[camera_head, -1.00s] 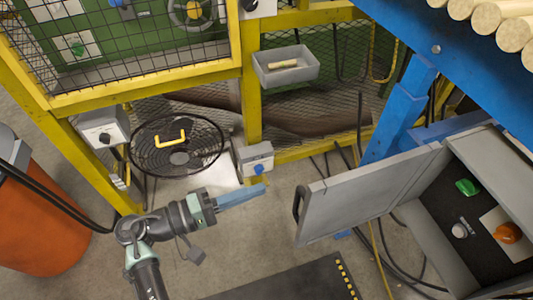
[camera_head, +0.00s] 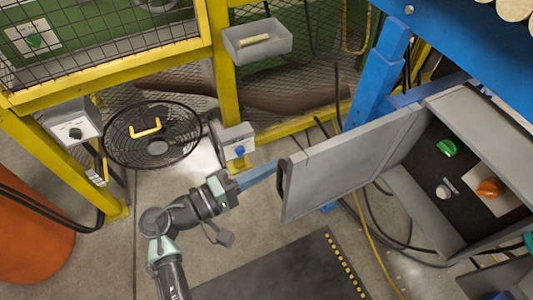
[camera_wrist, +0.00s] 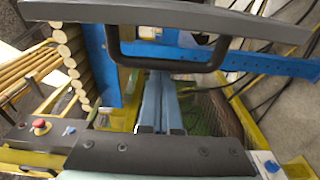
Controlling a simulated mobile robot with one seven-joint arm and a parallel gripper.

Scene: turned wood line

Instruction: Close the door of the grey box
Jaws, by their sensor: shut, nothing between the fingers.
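The grey box (camera_head: 413,207) stands at the right in the head view, its dark inside showing. Its grey door (camera_head: 340,170) stands wide open to the left, with a black handle (camera_head: 281,181) on its free edge. In the wrist view the door's edge (camera_wrist: 200,20) spans the top and the handle (camera_wrist: 168,66) crosses below it. My gripper (camera_head: 275,166) is shut and empty, its blue fingers pointing at the handle side of the door. In the wrist view the fingertips (camera_wrist: 160,76) end close by the handle bar; I cannot tell whether they touch it.
Inside the box are a green knob (camera_head: 446,147), a white knob (camera_head: 443,192) and an orange knob (camera_head: 489,188). A blue post (camera_head: 377,75) stands behind the door. A yellow mesh fence (camera_head: 222,60) and black fan (camera_head: 153,135) are at left. Cables lie below the door.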

